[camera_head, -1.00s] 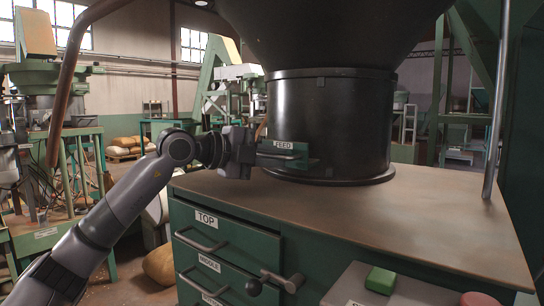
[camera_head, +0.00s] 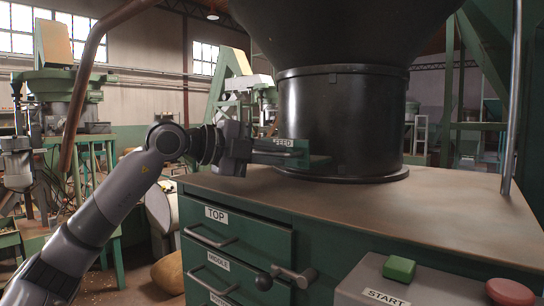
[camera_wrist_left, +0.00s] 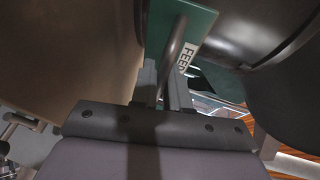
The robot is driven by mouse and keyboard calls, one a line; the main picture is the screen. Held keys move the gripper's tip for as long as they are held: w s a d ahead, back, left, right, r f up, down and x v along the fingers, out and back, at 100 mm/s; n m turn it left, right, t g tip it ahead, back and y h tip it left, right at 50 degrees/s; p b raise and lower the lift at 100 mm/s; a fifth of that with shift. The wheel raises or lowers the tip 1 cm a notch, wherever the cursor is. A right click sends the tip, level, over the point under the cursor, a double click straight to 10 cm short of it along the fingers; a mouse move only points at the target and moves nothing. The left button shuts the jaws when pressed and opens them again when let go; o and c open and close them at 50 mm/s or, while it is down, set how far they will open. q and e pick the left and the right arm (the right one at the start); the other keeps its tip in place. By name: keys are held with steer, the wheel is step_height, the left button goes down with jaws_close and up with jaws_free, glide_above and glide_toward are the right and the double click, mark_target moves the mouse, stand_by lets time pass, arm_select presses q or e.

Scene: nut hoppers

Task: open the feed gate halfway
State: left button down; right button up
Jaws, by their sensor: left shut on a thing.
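The feed gate (camera_head: 318,160) is a green plate with a FEED label and a bar handle (camera_head: 278,153), low on the front of the black hopper (camera_head: 342,120). Its left end sticks out past the hopper's left side. My left gripper (camera_head: 254,154) comes in from the left and is shut on the handle. In the left wrist view the grey handle bar (camera_wrist_left: 176,50) runs down between the fingers (camera_wrist_left: 165,88), with the green gate plate (camera_wrist_left: 198,22) behind it. The fingertips are partly hidden in the head view. My right gripper is not in view.
The hopper stands on a green cabinet (camera_head: 460,215) with drawers marked TOP (camera_head: 216,214) and MIDDLE. A control box with a green START button (camera_head: 399,268) and a red button (camera_head: 509,292) is at the front right. A metal post (camera_head: 513,100) stands at the right.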

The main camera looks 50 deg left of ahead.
arm_select(q)
steer(key=c, duration=1.2)
jaws_free()
steer(key=shift+s, duration=0.1)
steer(key=shift+s+a+b, duration=0.15)
steer(key=shift+s+b, duration=0.1)
steer(key=shift+b, duration=0.15)
steer(key=b+v, duration=0.3)
steer(key=v, duration=0.2)
steer(key=shift+s+b, duration=0.1)
steer(key=shift+b, duration=0.2)
steer(key=shift+s+a+r, duration=0.15)
steer(key=shift+s+r, duration=0.15)
steer(key=shift+s, duration=0.3)
